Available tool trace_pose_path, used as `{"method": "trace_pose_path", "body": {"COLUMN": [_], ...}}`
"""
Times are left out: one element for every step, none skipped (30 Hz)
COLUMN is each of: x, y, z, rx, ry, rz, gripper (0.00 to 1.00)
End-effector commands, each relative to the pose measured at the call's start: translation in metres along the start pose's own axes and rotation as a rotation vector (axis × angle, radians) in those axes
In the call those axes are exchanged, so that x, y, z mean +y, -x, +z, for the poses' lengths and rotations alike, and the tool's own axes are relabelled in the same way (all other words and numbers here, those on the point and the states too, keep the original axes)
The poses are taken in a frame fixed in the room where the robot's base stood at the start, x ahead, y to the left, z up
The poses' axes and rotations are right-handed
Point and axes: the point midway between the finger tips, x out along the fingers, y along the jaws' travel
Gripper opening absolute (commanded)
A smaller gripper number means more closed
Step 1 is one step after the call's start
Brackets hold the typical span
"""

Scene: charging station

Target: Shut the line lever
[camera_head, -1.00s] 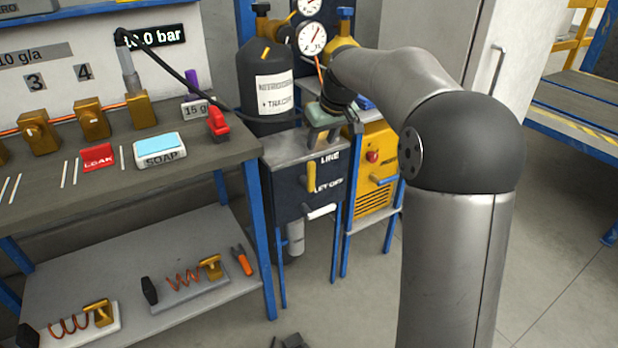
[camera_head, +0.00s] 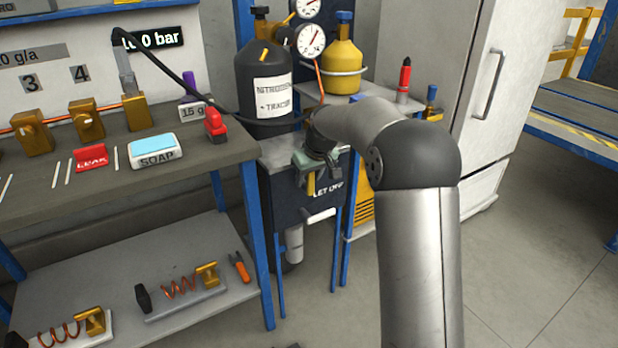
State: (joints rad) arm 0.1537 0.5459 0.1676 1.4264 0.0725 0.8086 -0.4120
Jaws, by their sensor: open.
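The line lever is a yellow handle (camera_head: 311,184) on the front of a dark box (camera_head: 285,198) with a grey top. It hangs about upright, with its upper part hidden by my gripper. My gripper (camera_head: 306,177) is open and points down at the front edge of the box, right at the upper part of the lever. Whether the fingers touch the lever I cannot tell. The lettering beside the lever is partly covered. A white handle (camera_head: 320,216) sticks out lower on the same box.

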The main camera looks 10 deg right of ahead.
Motion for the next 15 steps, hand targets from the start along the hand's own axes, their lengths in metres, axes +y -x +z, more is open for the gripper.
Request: {"method": "trace_pose_path", "body": {"x": [0.0000, 0.0000, 0.0000, 0.0000, 0.0000, 0.0000, 0.0000, 0.0000, 0.0000, 0.0000, 0.0000, 0.0000, 0.0000, 0.0001, 0.0004], "y": [0.0001, 0.0002, 0.0002, 0.0002, 0.0002, 0.0002, 0.0002, 0.0002, 0.0002, 0.0002, 0.0003, 0.0003, 0.0003, 0.0004, 0.0006], "z": [-0.0001, -0.0001, -0.0001, -0.0001, 0.0000, 0.0000, 0.0000, 0.0000, 0.0001, 0.0001, 0.0001, 0.0001, 0.0001, 0.0001, 0.0000], "rx": [0.000, 0.000, 0.000, 0.000, 0.000, 0.000, 0.000, 0.000, 0.000, 0.000, 0.000, 0.000, -0.001, -0.001, -0.001], "ry": [0.000, 0.000, 0.000, 0.000, 0.000, 0.000, 0.000, 0.000, 0.000, 0.000, 0.000, 0.000, 0.000, -0.001, -0.002], "rz": [0.000, 0.000, 0.000, 0.000, 0.000, 0.000, 0.000, 0.000, 0.000, 0.000, 0.000, 0.000, -0.001, -0.001, -0.003], "gripper": [0.42, 0.42, 0.42, 0.42, 0.39, 0.28, 0.20, 0.11, 0.00, 0.00, 0.00, 0.00, 0.00, 0.00, 0.00]}}
